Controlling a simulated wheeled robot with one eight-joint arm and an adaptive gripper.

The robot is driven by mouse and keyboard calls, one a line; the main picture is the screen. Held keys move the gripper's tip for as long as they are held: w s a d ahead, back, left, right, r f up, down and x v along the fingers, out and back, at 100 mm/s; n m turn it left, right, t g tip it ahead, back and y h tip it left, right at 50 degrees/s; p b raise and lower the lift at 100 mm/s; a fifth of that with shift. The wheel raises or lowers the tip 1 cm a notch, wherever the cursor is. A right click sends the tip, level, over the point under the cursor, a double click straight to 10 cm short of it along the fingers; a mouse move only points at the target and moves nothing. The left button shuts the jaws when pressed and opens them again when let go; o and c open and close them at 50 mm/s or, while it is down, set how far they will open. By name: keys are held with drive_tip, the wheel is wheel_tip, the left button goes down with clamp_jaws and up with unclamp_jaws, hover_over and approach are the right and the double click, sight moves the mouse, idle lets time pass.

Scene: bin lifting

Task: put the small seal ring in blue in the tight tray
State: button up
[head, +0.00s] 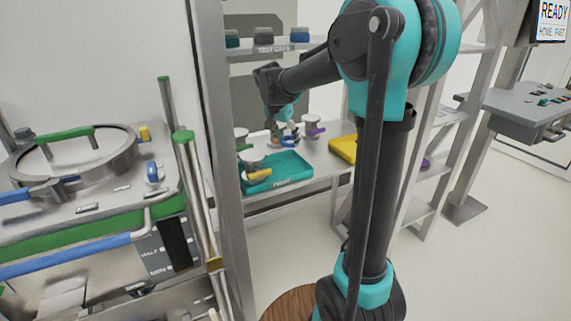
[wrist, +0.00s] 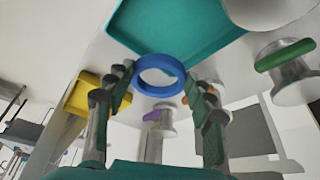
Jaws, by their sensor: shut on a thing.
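My gripper (head: 287,122) is over the shelf in the head view, small and partly hidden by my own arm. In the wrist view my gripper (wrist: 161,88) is shut on a blue seal ring (wrist: 160,88), held between the fingertips with its hole showing. A teal tray (head: 290,163) lies on the shelf in front of my gripper in the head view, with a label on its front edge too small to read surely. The teal tray (wrist: 170,25) also shows at the top of the wrist view. The ring looks apart from it.
A yellow tray (head: 343,148) lies to the right on the shelf. Metal pieces with green, yellow and purple handles stand in and around the teal tray; one is green-handled (wrist: 285,60). A metal post (head: 218,150) and a lidded vessel (head: 85,160) stand to the left.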

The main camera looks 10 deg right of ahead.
sight(289, 169)
wheel_tip(289, 169, down, 10)
drive_tip(key=shift+f, duration=0.2)
drive_tip(key=shift+f, duration=0.1)
idle(0.3)
drive_tip(key=o, duration=0.9)
drive_tip(key=shift+o, duration=0.2)
drive_tip(key=v, duration=1.2)
drive_tip(key=s+d+f+n+y, duration=0.1)
drive_tip(key=s+d+f+n, duration=0.2)
drive_tip(key=s+f, duration=0.6)
drive_tip(key=s+d+f+n+t+y, duration=0.1)
drive_tip(key=s+d+f+n, duration=0.3)
drive_tip(key=s+f, duration=0.5)
drive_tip(key=s+n+y, duration=0.1)
drive_tip(key=s, duration=0.7)
drive_tip(key=shift+d+f, duration=0.15)
drive_tip(key=shift+d, duration=0.2)
